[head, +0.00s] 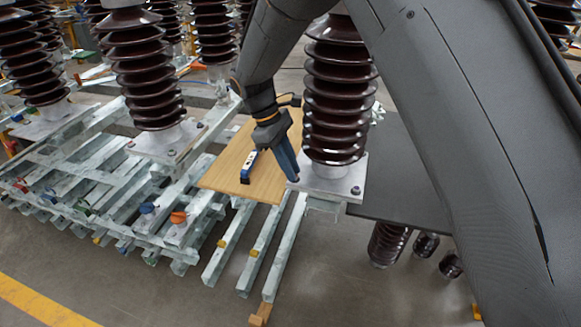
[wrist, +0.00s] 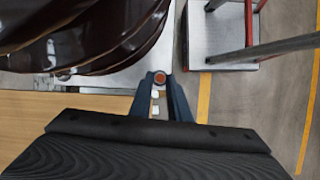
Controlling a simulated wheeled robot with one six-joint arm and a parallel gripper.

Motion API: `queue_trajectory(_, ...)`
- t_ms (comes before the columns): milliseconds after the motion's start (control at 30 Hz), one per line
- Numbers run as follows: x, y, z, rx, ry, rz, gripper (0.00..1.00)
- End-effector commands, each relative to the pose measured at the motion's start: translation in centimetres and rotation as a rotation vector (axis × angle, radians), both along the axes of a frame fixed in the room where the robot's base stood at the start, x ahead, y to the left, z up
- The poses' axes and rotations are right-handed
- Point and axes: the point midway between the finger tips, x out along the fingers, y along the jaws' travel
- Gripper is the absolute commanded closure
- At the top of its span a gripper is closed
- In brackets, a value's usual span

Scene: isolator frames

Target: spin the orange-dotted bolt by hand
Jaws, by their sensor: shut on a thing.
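The orange-dotted bolt (wrist: 160,78) shows in the wrist view as a small round head with an orange top, right between my fingertips. My gripper (wrist: 160,80) is shut on it, with one blue finger on each side. In the head view my gripper (head: 293,179) points down at the left corner of the pale base plate (head: 325,187) under a brown ribbed insulator (head: 338,100). The bolt is hidden there by the fingers. Another bolt (head: 356,190) shows at the plate's front right corner.
A wooden board (head: 220,178) lies left of the gripper, with a blue and white tool (head: 248,166) on it. The insulator stands close beside my fingers. A dark panel (head: 400,185) lies to the right. Metal beams (head: 230,245) and grey floor are in front.

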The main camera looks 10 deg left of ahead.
Motion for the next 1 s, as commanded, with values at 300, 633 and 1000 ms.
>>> queue_trajectory(300,0.2,0.03,0.05,0.001,0.0,-0.143,1.0)
queue_trajectory(633,0.28,0.02,0.09,0.002,-0.001,-0.179,1.0)
queue_trajectory(1000,0.27,0.0,0.09,0.002,-0.002,-0.179,0.69)
